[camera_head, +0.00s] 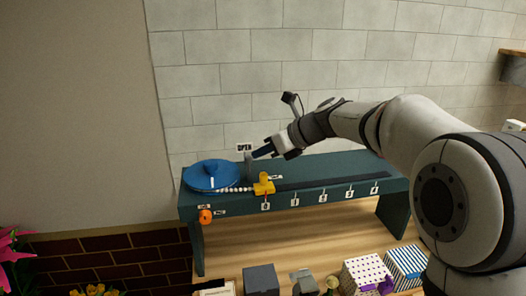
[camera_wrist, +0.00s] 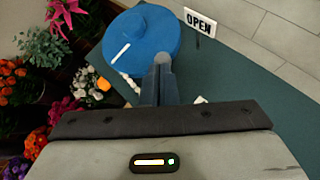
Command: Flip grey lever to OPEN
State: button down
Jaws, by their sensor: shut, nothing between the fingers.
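The grey lever (camera_head: 248,167) stands roughly upright on the green bench, just right of the blue round piece. Its rounded grey top (camera_wrist: 163,59) shows just beyond my fingertips in the wrist view. The white OPEN sign (camera_head: 244,147) is behind the lever and also shows in the wrist view (camera_wrist: 201,23). My gripper (camera_head: 256,154) is shut and empty, its fingertips close to the lever's right side near the top; I cannot tell whether they touch it. The fingers (camera_wrist: 160,84) hide the lower lever in the wrist view.
The blue round piece (camera_head: 211,176) with a white mark sits at the bench's left end. A yellow slider (camera_head: 264,185) stands by a dark track (camera_head: 330,181) with numbered tags. An orange knob (camera_head: 205,217) is on the front. Boxes stand below; flowers are at left.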

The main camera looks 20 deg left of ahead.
jog(key=shift+d, duration=0.15)
jog(key=shift+s+d, duration=0.15)
jog(key=shift+d, duration=0.1)
jog(key=s+a+r+b+v, duration=0.1)
jog(key=v, duration=1.1)
jog(key=shift+s+d, duration=0.15)
jog(key=shift+s, duration=0.2)
jog(key=s+d+f+n+t+h+b, duration=0.1)
jog(key=s+d+f+n+h+b, duration=0.2)
jog(key=s+d+f+n+h, duration=0.7)
jog(key=s+d+f+n, duration=1.2)
jog(key=s+d+f, duration=0.1)
jog(key=shift+s+d+f+h, duration=0.3)
jog(key=shift+f+h, duration=0.05)
jog(key=shift+h, duration=0.05)
